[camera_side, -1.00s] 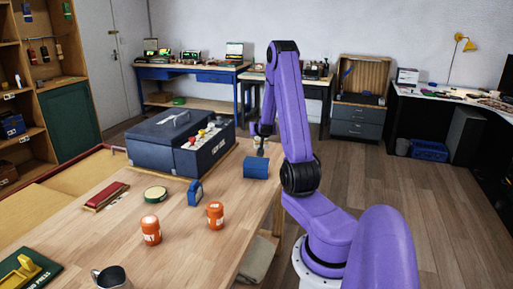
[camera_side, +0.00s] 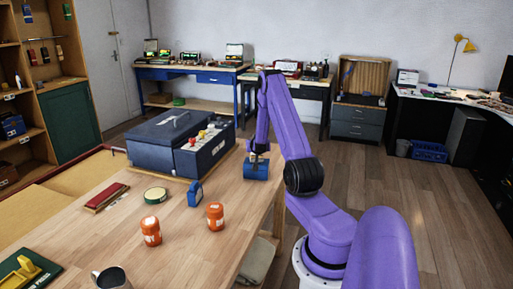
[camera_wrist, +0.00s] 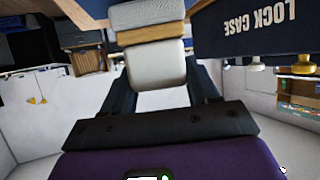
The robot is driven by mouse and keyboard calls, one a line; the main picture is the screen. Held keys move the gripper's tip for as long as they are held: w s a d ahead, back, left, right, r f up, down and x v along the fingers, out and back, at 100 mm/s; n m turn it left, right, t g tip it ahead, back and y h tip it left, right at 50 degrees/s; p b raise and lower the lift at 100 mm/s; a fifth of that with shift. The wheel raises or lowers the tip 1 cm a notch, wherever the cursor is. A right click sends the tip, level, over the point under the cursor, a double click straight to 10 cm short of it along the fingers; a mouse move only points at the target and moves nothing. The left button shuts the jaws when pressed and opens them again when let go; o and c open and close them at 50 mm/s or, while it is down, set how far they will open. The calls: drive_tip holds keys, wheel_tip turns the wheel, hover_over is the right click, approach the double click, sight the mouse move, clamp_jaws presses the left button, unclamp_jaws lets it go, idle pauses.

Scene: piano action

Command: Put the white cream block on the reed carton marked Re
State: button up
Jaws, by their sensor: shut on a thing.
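The blue carton (camera_side: 256,171) stands near the right edge of the table; I cannot read its marking. My gripper (camera_side: 259,155) points down right over its top. In the wrist view my gripper (camera_wrist: 158,66) is shut on the white cream block (camera_wrist: 156,58), with a dark finger on each side. In the side view the block is small and mostly hidden by my fingers. It is at or just above the carton top; I cannot tell whether it touches.
Bare wood lies in front of the carton.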

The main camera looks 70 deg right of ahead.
drive_tip(key=shift+f, duration=0.25)
drive_tip(key=o, duration=1.1)
